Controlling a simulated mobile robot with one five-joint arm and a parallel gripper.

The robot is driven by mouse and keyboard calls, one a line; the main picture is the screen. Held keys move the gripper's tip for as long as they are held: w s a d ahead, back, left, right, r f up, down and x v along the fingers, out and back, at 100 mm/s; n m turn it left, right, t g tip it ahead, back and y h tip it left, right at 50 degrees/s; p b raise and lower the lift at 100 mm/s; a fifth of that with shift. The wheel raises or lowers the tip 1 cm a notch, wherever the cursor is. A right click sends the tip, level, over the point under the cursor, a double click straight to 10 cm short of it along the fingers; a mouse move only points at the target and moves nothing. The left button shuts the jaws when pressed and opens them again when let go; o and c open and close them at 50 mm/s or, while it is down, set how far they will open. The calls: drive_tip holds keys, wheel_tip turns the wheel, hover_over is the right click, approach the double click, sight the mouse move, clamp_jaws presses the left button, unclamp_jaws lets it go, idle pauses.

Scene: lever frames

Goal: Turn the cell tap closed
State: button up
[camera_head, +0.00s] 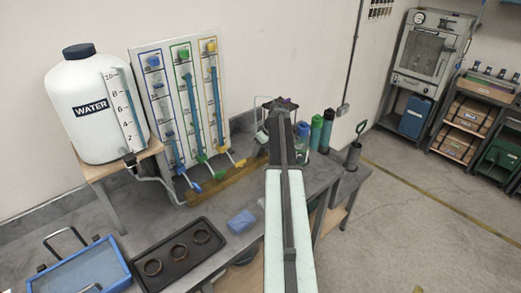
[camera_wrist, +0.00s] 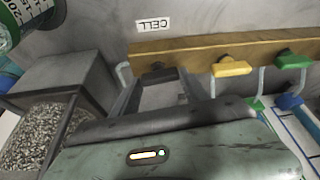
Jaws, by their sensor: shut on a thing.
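The CELL label (camera_wrist: 154,24) shows upside down on the wall in the wrist view. Below it, at the left end of a wooden rail (camera_wrist: 200,50), is the dark cell tap (camera_wrist: 155,69), partly hidden by my gripper. My gripper (camera_wrist: 158,78) reaches up to the rail, with its grey fingers at the tap, shut on its handle. The exact handle angle is hard to tell. In the head view my arm stretches over the bench, and my gripper (camera_head: 278,104) hides the tap there.
Yellow (camera_wrist: 232,67), green (camera_wrist: 293,60) and blue (camera_wrist: 289,101) taps sit to the right in the wrist view. A container of grey grains (camera_wrist: 42,132) stands at left. In the head view, a water tank (camera_head: 95,110), dark tray (camera_head: 178,255) and bottles (camera_head: 316,132) flank my arm.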

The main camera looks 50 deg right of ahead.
drive_tip(key=shift+m+h, duration=0.4)
drive_tip(key=shift+m, duration=0.4)
drive_tip(key=o, duration=1.4)
drive_tip(key=p+v, duration=0.7)
drive_tip(key=v, duration=0.1)
drive_tip(key=shift+f, duration=0.15)
